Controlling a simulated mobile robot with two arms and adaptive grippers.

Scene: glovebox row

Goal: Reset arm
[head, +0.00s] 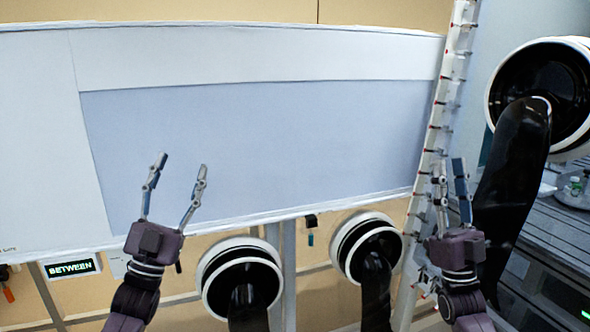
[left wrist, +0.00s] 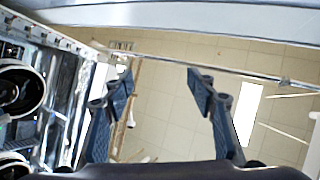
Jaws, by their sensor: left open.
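My left gripper (head: 176,190) is raised in front of the pale blue panel in the head view, fingers pointing up and spread apart with nothing between them. Its two dark fingers also show in the left wrist view (left wrist: 162,88), apart and empty. My right gripper (head: 450,190) is raised at the right in the head view, in front of the white post. Its fingers also point up, with a narrow gap showing between them. I see nothing held in it, but its opening is hard to judge against the post.
The large white-framed panel (head: 260,150) fills the back. Black glove ports with white rings stand below it (head: 213,270), (head: 345,250) and a larger one is at right (head: 497,90). A small sign reading BETWEEN (head: 70,268) is at lower left. A green-capped bottle (head: 575,186) stands inside at right.

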